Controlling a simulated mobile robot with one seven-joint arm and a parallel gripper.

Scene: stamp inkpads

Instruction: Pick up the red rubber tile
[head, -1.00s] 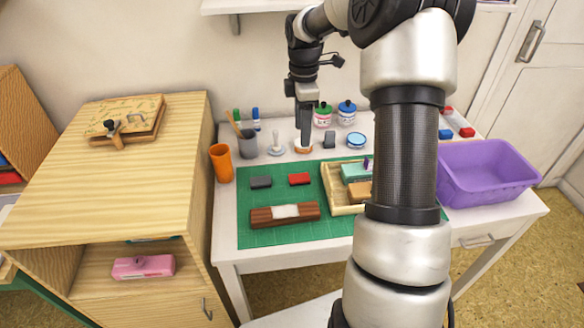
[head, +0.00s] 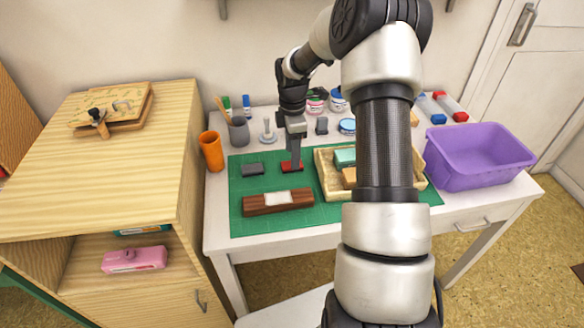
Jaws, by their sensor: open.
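The red rubber tile (head: 286,168) lies on the green cutting mat (head: 240,216), between a dark grey tile and the wooden tray. My gripper (head: 291,165) points down at the red tile, with its fingertips at or just above it and hiding its middle. The jaws are open. I cannot tell from this view whether the fingers straddle the tile or touch it.
The dark grey tile (head: 253,168) lies just left of the red one. A brown wooden block (head: 254,206) is in front. The wooden tray (head: 325,181) stands close on the right, partly behind my arm. A purple bin (head: 480,165) is further right, an orange cup (head: 211,152) at the left.

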